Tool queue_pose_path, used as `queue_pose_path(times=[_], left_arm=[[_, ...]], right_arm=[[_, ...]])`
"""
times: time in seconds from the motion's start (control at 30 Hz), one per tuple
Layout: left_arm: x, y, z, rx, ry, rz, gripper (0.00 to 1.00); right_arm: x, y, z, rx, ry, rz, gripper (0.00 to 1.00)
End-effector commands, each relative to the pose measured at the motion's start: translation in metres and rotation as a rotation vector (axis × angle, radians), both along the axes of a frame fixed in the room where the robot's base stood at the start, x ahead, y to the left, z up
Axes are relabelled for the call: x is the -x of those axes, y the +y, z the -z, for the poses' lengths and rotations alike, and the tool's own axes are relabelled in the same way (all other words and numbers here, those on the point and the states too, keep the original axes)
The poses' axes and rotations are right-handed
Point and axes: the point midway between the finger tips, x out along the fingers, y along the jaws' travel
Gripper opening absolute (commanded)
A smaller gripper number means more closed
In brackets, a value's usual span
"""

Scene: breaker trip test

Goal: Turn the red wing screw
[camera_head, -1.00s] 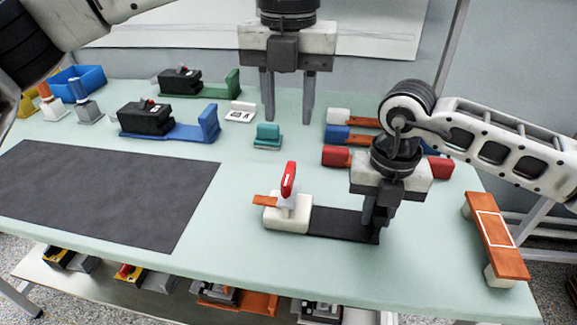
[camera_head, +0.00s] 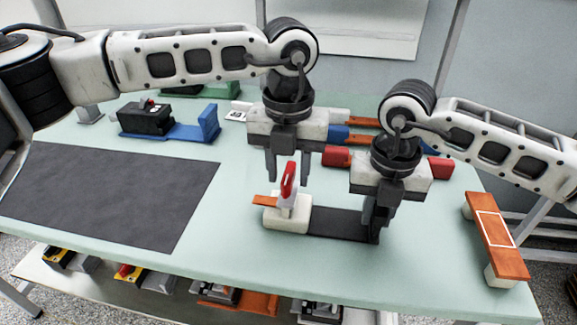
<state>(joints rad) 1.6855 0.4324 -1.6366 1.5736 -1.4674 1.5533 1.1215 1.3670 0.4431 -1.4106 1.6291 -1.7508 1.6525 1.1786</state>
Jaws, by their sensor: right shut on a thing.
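The red wing screw (camera_head: 288,181) stands upright on a white block at the left end of a fixture with a dark base plate (camera_head: 335,223). An orange tab (camera_head: 265,201) sticks out to the left of the block. My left gripper (camera_head: 288,180) is open, with its fingers pointing down just behind and around the level of the wing screw's top; I cannot tell whether they touch it. My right gripper (camera_head: 376,232) is shut on the right end of the fixture, whose gripped part is mostly hidden by the fingers.
A black device on a blue base (camera_head: 185,131) stands at the back left. Red (camera_head: 336,156) and blue blocks with orange strips lie behind my grippers. A dark mat (camera_head: 110,195) covers the left. An orange bar (camera_head: 496,235) stands at the right edge. The table's front is clear.

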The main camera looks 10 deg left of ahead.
Motion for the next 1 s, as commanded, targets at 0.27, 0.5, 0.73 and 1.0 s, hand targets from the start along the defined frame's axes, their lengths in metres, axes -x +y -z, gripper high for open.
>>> queue_pose_path(times=[0.27, 0.5, 0.73, 1.0], left_arm=[[0.0, 0.0, -0.0004, 0.0, 0.0, 0.0, 0.0], [0.0, -0.0001, -0.0006, 0.0, 0.0, 0.016, 0.0], [-0.0001, -0.0003, -0.0007, 0.002, 0.0, 0.112, 0.0], [-0.0001, -0.0004, -0.0009, 0.003, 0.0, 0.337, 0.0]], right_arm=[[-0.0002, 0.0002, -0.0005, -0.001, -0.001, 0.0, 0.0], [-0.0002, 0.0002, -0.0005, -0.001, -0.001, 0.0, 0.0], [-0.0002, 0.0001, -0.0005, -0.001, -0.001, 0.0, 0.0], [-0.0002, 0.0, -0.0005, 0.0, -0.001, 0.0, 0.0]])
